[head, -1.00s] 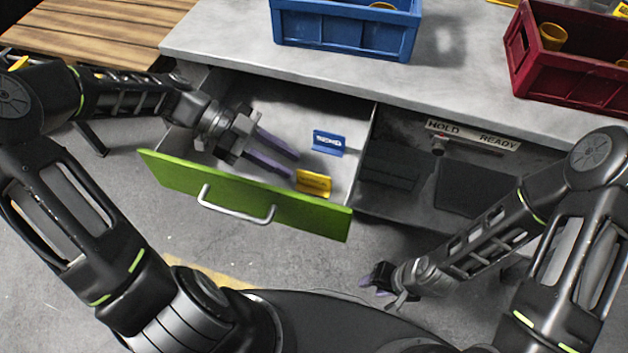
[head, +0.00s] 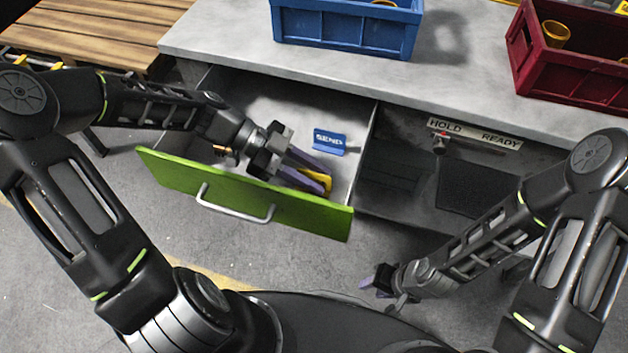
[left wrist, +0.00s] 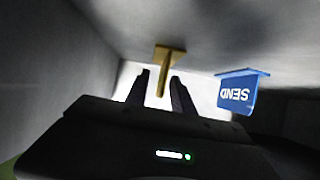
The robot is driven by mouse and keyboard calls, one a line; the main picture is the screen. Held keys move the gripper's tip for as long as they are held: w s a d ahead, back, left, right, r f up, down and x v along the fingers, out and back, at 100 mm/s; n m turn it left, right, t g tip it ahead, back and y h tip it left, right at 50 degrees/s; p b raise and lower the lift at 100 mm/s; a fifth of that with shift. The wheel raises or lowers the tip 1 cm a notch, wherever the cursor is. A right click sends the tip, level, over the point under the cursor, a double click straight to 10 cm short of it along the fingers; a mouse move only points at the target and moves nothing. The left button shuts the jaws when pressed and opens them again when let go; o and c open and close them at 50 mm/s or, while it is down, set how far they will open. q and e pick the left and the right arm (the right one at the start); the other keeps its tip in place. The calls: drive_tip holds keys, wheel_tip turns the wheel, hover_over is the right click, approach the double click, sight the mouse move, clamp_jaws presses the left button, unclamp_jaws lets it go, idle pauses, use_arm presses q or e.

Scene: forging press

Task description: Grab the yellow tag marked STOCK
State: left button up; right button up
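The yellow tag (head: 318,179) stands in the open drawer near its front right, partly hidden by my left gripper in the head view. In the left wrist view the yellow tag (left wrist: 163,72) shows edge-on, with its lower part between the fingertips. No lettering on it can be read now. My left gripper (head: 322,176) is inside the drawer, fingers apart, with a visible gap on each side of the tag; it also shows in the left wrist view (left wrist: 160,80). My right gripper (head: 380,281) is low, outside the cabinet; its finger gap is unclear.
A blue tag marked SEND (head: 329,141) stands behind the yellow one. The drawer's green front (head: 170,169) and side walls bound the space. A HOLD/READY plate (head: 474,132) is right of the drawer. A blue crate (head: 345,33) and a red crate (head: 570,85) stand on the worktop.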

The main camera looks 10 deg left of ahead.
idle(0.6)
use_arm(q)
clamp_jaws()
idle(0.4)
